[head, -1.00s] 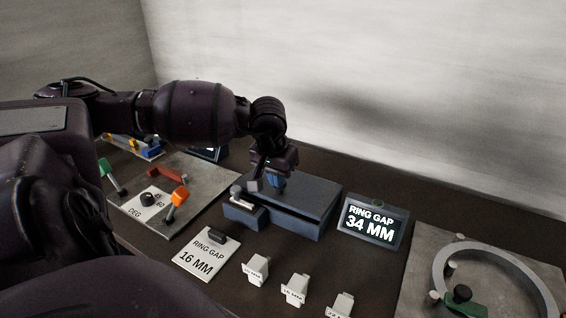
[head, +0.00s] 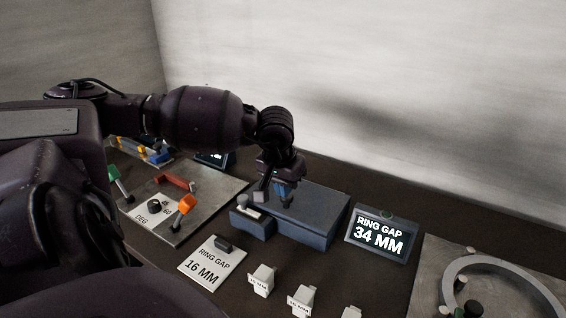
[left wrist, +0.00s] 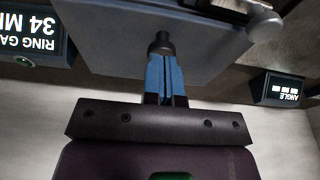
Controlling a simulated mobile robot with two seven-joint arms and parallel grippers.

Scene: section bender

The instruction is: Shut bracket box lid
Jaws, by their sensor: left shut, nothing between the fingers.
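The bracket box (head: 318,232) is blue-grey and stands on the dark bench, with a broad flat lid (head: 318,205) on top. A lower block (head: 252,227) sits at its left end with a pale metal piece (head: 248,207) on it. In the left wrist view the lid (left wrist: 110,40) fills the top middle, with a small black knob (left wrist: 162,44) on it. My left gripper (head: 284,200) points down over the lid, its blue fingers (left wrist: 164,62) together and empty at the knob. I cannot tell if they touch it. My right gripper is out of view.
A "RING GAP 34 MM" display (head: 378,236) stands right of the box. A "16 MM" card (head: 211,264) and several white labelled blocks (head: 262,280) lie in front. A lever panel (head: 205,205) is at left, a ring fixture (head: 440,275) at right.

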